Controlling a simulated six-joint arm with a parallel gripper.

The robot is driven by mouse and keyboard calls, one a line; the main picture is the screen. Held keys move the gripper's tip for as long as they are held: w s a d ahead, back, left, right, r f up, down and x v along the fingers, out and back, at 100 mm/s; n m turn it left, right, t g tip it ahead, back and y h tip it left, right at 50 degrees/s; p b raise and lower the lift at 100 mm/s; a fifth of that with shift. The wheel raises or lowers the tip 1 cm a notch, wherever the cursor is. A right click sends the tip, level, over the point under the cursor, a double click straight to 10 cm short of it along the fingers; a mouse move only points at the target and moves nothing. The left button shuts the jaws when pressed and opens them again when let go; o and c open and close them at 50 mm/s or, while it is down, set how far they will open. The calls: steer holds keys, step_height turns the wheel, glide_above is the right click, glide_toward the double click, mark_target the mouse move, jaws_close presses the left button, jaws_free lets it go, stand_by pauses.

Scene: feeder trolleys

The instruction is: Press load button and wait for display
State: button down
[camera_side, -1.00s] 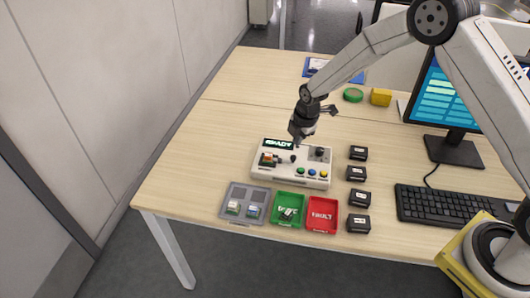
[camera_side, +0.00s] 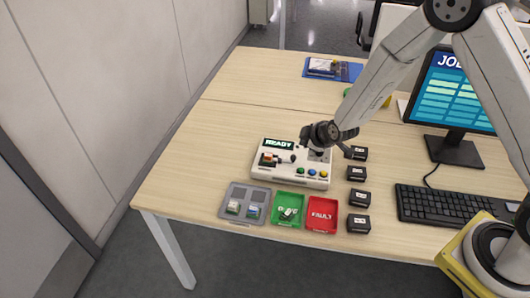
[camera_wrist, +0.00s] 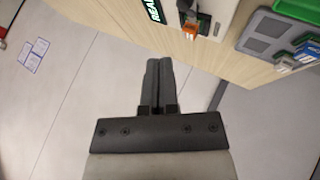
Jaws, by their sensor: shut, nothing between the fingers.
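The white control box (camera_side: 262,173) stands on the table. Its display (camera_side: 279,143) reads READY in green. A row of small coloured buttons (camera_side: 312,172) lies along its front right; no label marking a load button is legible. My gripper (camera_side: 319,152) is over the back right part of the box and hides some of it; I cannot tell whether it touches. In the wrist view my gripper (camera_wrist: 160,62) has its fingers together and empty. Part of the display (camera_wrist: 154,9) shows at the top of that view, beside the fingers.
In front of the box are a grey tray (camera_side: 233,190) with small parts, a green tray (camera_side: 279,221) and a red FAULT tray (camera_side: 321,214). Several black blocks (camera_side: 359,199) stand to the right, then a keyboard (camera_side: 447,205) and a monitor (camera_side: 450,92). Table left of the box is clear.

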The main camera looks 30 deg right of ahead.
mark_target(303, 170)
steer(key=shift+s+d+r+m+t, duration=0.1)
steer(key=shift+s+r+m+t, duration=0.1)
steer(key=shift+m+t, duration=0.1)
steer(key=shift+f, duration=0.1)
stand_by(0.3)
steer(key=shift+f, duration=4.3)
steer(key=shift+f, duration=0.85)
steer(key=shift+r, duration=0.85)
steer(key=shift+r, duration=0.1)
steer(key=shift+r, duration=2.45)
